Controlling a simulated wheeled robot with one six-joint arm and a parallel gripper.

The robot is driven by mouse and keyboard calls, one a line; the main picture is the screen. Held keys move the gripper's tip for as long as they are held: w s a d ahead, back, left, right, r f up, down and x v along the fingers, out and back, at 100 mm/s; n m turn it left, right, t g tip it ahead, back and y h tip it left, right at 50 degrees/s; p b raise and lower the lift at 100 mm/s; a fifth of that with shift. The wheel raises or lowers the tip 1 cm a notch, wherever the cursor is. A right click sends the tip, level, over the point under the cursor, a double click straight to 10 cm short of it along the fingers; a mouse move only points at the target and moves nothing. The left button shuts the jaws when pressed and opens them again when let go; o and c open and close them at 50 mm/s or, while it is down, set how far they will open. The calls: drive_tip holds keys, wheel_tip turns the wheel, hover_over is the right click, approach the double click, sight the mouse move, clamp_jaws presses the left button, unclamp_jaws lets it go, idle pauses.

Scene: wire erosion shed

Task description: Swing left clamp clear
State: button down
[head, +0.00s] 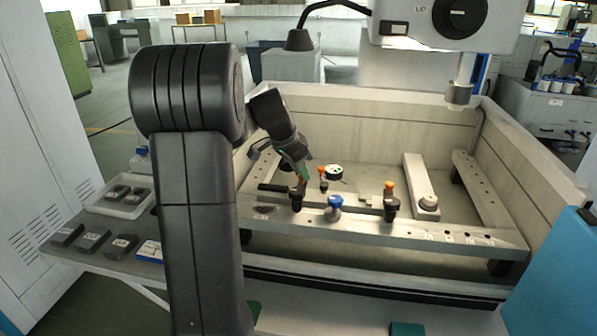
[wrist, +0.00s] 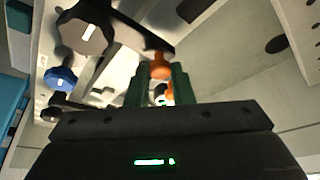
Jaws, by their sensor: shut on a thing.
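The left clamp (head: 297,200) stands on the front rail of the machine bed, a dark body with an orange top (head: 302,184). In the wrist view, the green fingers (wrist: 158,78) stand on either side of an orange knob (wrist: 157,62). A second clamp (head: 391,205) with an orange top stands further right on the same rail. A blue knob (head: 335,204) sits between the two clamps and also shows in the wrist view (wrist: 60,78).
Another orange-topped piece (head: 323,172) and a dark round disc (head: 334,172) lie just behind the left clamp. A pale bar (head: 419,178) lies to the right. The machine head (head: 459,92) hangs above the tank. A tray (head: 118,205) and several labelled blocks are at left.

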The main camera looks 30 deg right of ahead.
idle(0.3)
drive_tip(key=c, duration=1.3)
unclamp_jaws()
drive_tip(key=shift+d, duration=0.1)
drive_tip(key=v, duration=1.4)
drive_tip(key=shift+d, duration=0.1)
drive_tip(key=shift+f, duration=0.15)
drive_tip(key=x, duration=1.3)
drive_tip(key=shift+f, duration=0.35)
drive_tip(key=shift+r, duration=0.1)
